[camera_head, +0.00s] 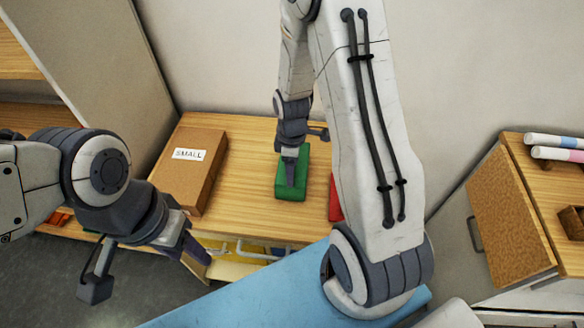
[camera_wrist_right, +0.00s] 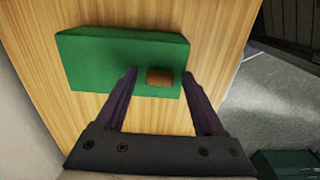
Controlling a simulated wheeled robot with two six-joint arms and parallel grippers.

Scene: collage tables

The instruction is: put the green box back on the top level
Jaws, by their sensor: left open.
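The green box (camera_head: 291,188) lies on a wooden top (camera_head: 245,160), between a brown box labelled SMALL and a red item. In the right wrist view the green box (camera_wrist_right: 100,62) shows a small brown patch or tab (camera_wrist_right: 160,77) on its near side. My right gripper (camera_head: 290,178) points down at the box in the head view. In the right wrist view its two fingers (camera_wrist_right: 160,85) are apart, one on each side of the brown tab, with gaps visible. My left gripper (camera_head: 147,270) is open and empty, away from the box at lower left.
The brown SMALL box (camera_head: 190,172) stands left of the green box. A red item (camera_head: 335,200) is partly hidden behind my right arm. Yellow items (camera_head: 255,250) show below the wooden top. A blue surface (camera_head: 250,295) lies in front. A wooden cabinet (camera_head: 510,215) stands at right.

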